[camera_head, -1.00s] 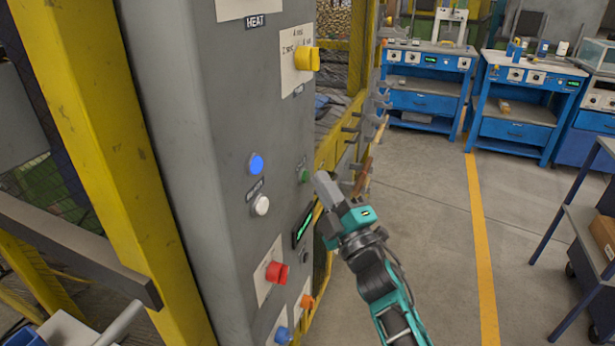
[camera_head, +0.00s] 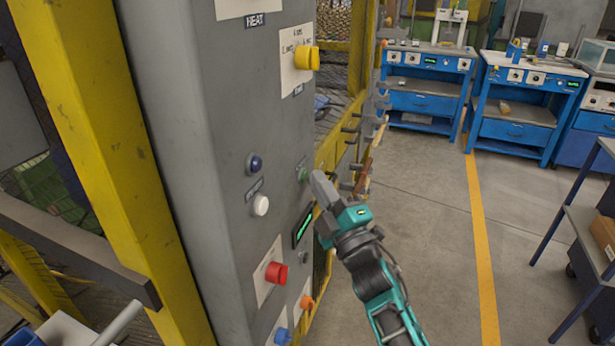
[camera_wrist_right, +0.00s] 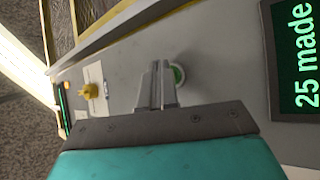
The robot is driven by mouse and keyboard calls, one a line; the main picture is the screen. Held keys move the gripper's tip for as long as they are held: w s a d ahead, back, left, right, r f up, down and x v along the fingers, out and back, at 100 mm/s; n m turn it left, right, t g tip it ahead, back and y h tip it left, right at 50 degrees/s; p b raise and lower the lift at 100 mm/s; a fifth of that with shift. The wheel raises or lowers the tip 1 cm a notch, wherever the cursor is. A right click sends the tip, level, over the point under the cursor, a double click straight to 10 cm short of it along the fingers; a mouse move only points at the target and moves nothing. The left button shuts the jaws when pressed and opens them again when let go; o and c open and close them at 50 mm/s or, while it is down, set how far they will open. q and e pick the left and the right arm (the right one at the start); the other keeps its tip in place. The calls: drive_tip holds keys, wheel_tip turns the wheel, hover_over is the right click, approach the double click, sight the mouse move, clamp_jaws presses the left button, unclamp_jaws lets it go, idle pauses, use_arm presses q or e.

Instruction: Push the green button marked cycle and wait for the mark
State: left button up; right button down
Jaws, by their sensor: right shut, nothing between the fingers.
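The green button (camera_head: 303,175) is on the right-hand face of the grey control cabinet (camera_head: 185,150). My right gripper (camera_head: 317,176) is shut and empty, its tip right beside the button in the head view. In the right wrist view the shut fingers (camera_wrist_right: 158,72) partly cover the green button (camera_wrist_right: 180,73) in its pale ring. I cannot tell whether they touch it. The indicator lamp (camera_head: 254,163) is dark blue, unlit. A green display (camera_head: 303,227) sits below; in the wrist view the display (camera_wrist_right: 298,60) reads "25 made". My left gripper is not in view.
Other controls crowd the cabinet: a white button (camera_head: 261,205), a red knob (camera_head: 276,273), a yellow selector (camera_head: 306,58), an orange knob (camera_head: 307,302) and a blue knob (camera_head: 283,336). A yellow post (camera_head: 100,150) stands left. Open floor (camera_head: 425,200) lies right.

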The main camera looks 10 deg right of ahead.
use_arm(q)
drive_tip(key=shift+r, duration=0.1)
use_arm(e)
drive_tip(key=shift+d, duration=0.1)
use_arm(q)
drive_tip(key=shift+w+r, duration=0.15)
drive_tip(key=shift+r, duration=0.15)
use_arm(e)
drive_tip(key=shift+s+d, duration=0.45)
drive_tip(key=shift+d, duration=0.1)
use_arm(q)
drive_tip(key=shift+p, duration=0.3)
use_arm(e)
drive_tip(key=shift+d, duration=0.1)
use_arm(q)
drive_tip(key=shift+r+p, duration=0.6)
use_arm(e)
drive_tip(key=s+d, duration=0.1)
drive_tip(key=d, duration=0.1)
drive_tip(key=s+d, duration=0.1)
drive_tip(key=d, duration=0.1)
drive_tip(key=shift+s, duration=0.4)
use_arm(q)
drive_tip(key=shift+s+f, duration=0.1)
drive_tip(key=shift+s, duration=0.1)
